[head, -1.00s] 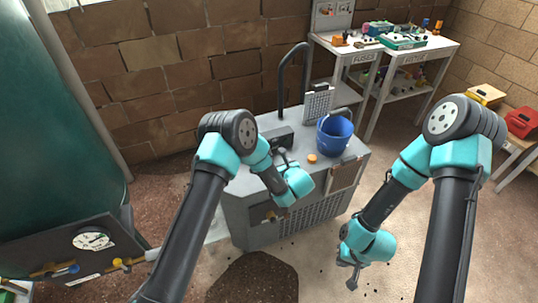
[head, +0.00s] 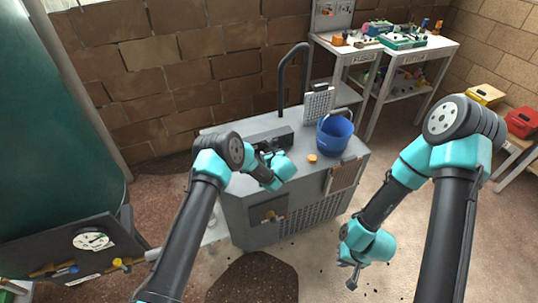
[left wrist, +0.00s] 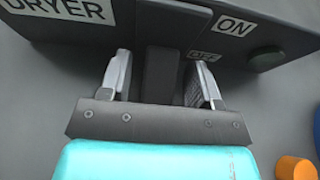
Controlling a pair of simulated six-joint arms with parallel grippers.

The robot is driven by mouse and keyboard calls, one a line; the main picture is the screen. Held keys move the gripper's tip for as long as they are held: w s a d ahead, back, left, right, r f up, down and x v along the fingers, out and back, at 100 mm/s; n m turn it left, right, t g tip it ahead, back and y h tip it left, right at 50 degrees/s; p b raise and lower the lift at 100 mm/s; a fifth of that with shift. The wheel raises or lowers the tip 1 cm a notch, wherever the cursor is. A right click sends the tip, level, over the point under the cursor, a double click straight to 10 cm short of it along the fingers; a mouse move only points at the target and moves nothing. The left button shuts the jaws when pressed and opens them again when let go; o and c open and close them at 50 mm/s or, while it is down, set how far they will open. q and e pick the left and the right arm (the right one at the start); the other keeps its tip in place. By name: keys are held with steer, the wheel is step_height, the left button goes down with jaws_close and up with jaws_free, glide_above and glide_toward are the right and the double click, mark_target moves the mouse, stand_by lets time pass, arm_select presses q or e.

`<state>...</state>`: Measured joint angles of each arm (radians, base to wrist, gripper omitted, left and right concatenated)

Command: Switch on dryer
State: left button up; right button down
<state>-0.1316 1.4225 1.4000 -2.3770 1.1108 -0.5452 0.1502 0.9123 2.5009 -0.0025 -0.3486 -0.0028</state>
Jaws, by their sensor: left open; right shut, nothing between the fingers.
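The dark dryer control box (head: 283,137) sits on top of the grey cabinet (head: 240,190). In the left wrist view its face carries a DRYER label (left wrist: 78,8), an ON label (left wrist: 238,24) and a partly covered OFF label (left wrist: 203,56). A dark switch lever (left wrist: 162,72) stands out from the box. My left gripper (left wrist: 160,60) is open, one finger on each side of the lever. Contact with the lever cannot be told. In the head view my left arm hides these fingers and the lever. My right gripper (head: 353,280) is shut and empty, low in front of the cabinet.
A blue bucket (head: 335,137) and an orange cap (head: 312,158) stand right of the box. A large green tank (head: 60,130) is at the left. A dark heap (head: 255,278) lies on the floor in front.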

arm_select(q)
jaws_close()
stand_by(0.5)
